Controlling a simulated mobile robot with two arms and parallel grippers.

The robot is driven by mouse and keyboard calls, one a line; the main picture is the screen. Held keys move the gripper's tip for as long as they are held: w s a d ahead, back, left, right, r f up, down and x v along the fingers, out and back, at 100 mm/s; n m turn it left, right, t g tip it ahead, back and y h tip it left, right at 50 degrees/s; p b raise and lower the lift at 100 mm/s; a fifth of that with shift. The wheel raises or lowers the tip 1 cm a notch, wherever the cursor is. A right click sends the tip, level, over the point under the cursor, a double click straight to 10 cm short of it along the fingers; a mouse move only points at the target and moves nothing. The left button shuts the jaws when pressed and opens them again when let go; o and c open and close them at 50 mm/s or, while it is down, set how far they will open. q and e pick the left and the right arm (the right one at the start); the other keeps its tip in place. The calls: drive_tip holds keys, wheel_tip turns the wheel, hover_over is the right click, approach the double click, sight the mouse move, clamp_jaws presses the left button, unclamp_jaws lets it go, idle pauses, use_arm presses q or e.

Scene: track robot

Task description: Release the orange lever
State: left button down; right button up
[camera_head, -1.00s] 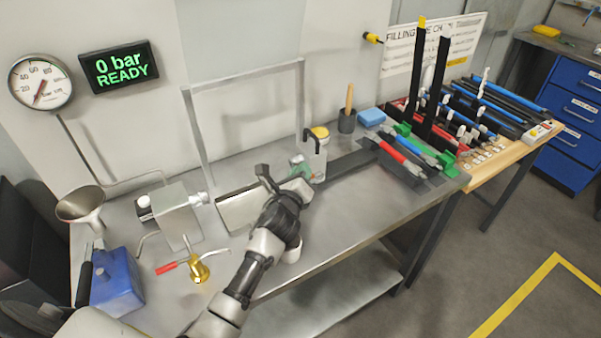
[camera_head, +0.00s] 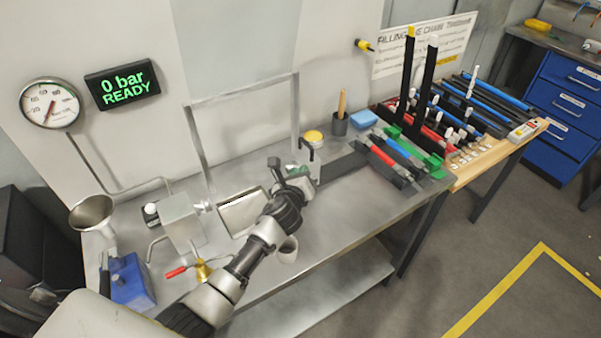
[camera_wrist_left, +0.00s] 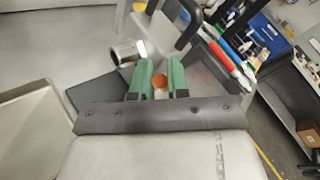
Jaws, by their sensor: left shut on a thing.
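A red-orange lever handle (camera_head: 176,272) on a brass fitting (camera_head: 203,271) lies at the front left of the bench, apart from the gripper. My right gripper is not in view.
A metal frame (camera_head: 196,140) stands behind the arm. A funnel (camera_head: 92,213) and a blue box (camera_head: 131,282) are at left. Coloured tubes and a green-based stand (camera_head: 428,162) are at right. The gauge (camera_head: 49,104) and display (camera_head: 122,87) reading "0 bar READY" hang on the wall.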

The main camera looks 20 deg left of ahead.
use_arm(q)
drive_tip(key=c, duration=1.1)
unclamp_jaws()
drive_tip(key=shift+s, duration=0.1)
drive_tip(key=s+d+r, duration=0.1)
drive_tip(key=s+r, duration=0.1)
drive_tip(key=s, duration=0.8)
drive_tip(key=shift+s+b, duration=0.2)
drive_tip(key=shift+b, duration=0.1)
